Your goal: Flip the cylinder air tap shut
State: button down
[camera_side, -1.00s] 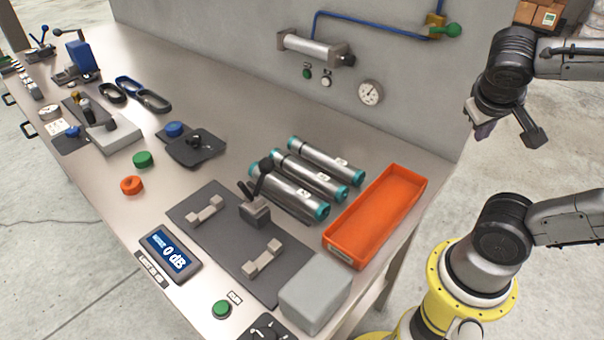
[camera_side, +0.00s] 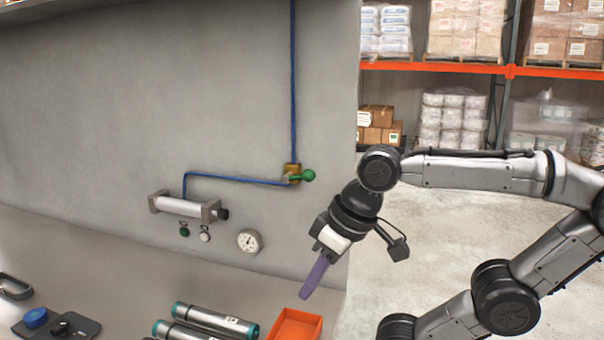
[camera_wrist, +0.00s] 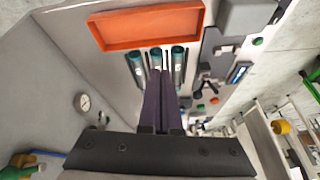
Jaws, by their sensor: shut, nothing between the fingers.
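The air tap is a brass valve body (camera_side: 292,168) on the grey wall, where a blue vertical pipe meets a blue pipe running left to a silver cylinder (camera_side: 182,206). Its green handle (camera_side: 308,175) sticks out to the right, roughly level. In the wrist view the green handle (camera_wrist: 22,160) shows at the lower left corner, partly cut off. My gripper (camera_side: 305,296) is shut and empty, its purple fingers pointing down and slightly left. It hangs below the tap in the side view, apart from it. The wrist view shows the fingers (camera_wrist: 158,78) together.
A gauge (camera_side: 249,241) and two small knobs (camera_side: 185,231) sit on the wall below the cylinder. An orange tray (camera_wrist: 148,28) and silver tubes (camera_side: 215,321) lie on the bench. Open floor lies right of the wall's edge, with pallet racks behind.

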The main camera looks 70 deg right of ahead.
jog(key=w+d+r+m, duration=0.2)
jog(key=r+m, duration=0.1)
jog(key=r, duration=0.4)
jog(key=w+d+r+m, duration=0.1)
jog(key=r+m, duration=0.2)
jog(key=r, duration=0.4)
notch_tip(320, 180, up, 12)
jog(key=m+g+h, duration=0.1)
jog(key=m+h, duration=0.1)
jog(key=m, duration=0.8)
send_over(310, 170)
jog(key=s+a, duration=0.3)
jog(key=s, duration=0.2)
jog(key=x, duration=1.4)
jog(key=shift+s+d, duration=0.1)
jog(key=shift+s, duration=0.15)
jog(key=shift+s+f, duration=0.35)
jog(key=shift+f, duration=0.3)
jog(key=shift+s+f, duration=0.35)
jog(key=shift+f, duration=0.25)
